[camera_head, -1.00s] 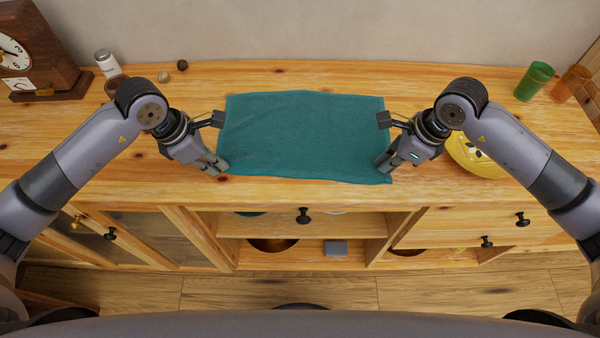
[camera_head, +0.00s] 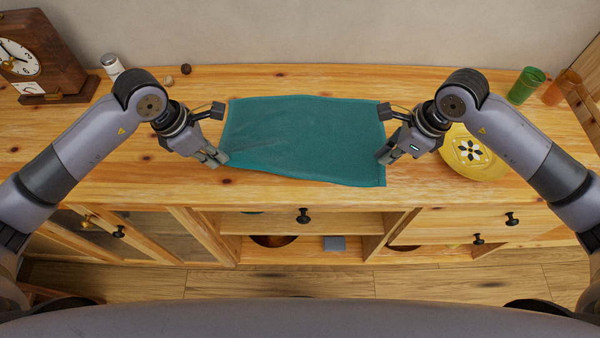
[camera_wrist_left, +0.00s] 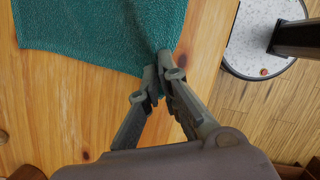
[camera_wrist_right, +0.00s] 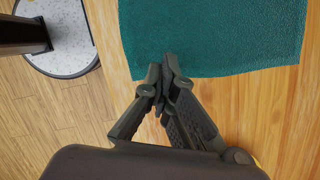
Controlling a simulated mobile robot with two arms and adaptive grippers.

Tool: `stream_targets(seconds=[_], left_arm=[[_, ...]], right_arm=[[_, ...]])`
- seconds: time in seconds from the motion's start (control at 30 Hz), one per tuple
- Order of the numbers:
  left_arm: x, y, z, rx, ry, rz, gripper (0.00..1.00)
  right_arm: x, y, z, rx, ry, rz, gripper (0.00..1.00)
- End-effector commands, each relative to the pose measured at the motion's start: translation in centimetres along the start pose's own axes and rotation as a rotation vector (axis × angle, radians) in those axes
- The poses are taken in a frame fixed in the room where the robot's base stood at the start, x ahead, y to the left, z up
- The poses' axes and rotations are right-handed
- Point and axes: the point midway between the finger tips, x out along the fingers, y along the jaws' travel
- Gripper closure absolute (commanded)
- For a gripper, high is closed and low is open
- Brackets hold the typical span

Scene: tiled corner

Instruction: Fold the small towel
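The teal towel (camera_head: 300,138) lies spread on the wooden cabinet top, nearly rectangular. My left gripper (camera_head: 221,160) is shut on its near-left corner; in the left wrist view the towel (camera_wrist_left: 95,30) narrows into the closed fingers (camera_wrist_left: 156,82). My right gripper (camera_head: 384,157) is at the towel's right edge, a little behind the near-right corner. In the right wrist view its fingers (camera_wrist_right: 163,72) are closed together over the edge of the towel (camera_wrist_right: 220,35). The near-right corner shows free beside them; whether cloth is between the fingers is hidden.
A yellow round object (camera_head: 475,155) sits just right of my right gripper. Green (camera_head: 526,85) and orange (camera_head: 561,86) cups stand at the back right. A clock (camera_head: 45,55), a shaker (camera_head: 112,67) and small nuts stand at the back left. The cabinet top in front of the towel is clear.

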Motion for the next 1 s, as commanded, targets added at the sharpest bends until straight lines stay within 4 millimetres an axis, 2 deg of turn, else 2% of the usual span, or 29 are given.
stream_targets(seconds=[0.13, 0.87, 1.0], left_arm=[[0.05, -0.01, 0.00, 0.000, 0.000, 0.000, 1.00], [0.05, -0.01, 0.00, 0.000, 0.000, 0.000, 1.00], [0.05, 0.00, 0.00, 0.000, 0.000, 0.000, 1.00]], right_arm=[[0.04, -0.01, -0.01, 0.000, 0.000, 0.000, 1.00], [0.04, -0.02, -0.01, 0.000, 0.000, -0.001, 0.51], [0.04, -0.02, -0.01, 0.000, 0.000, 0.000, 0.50]])
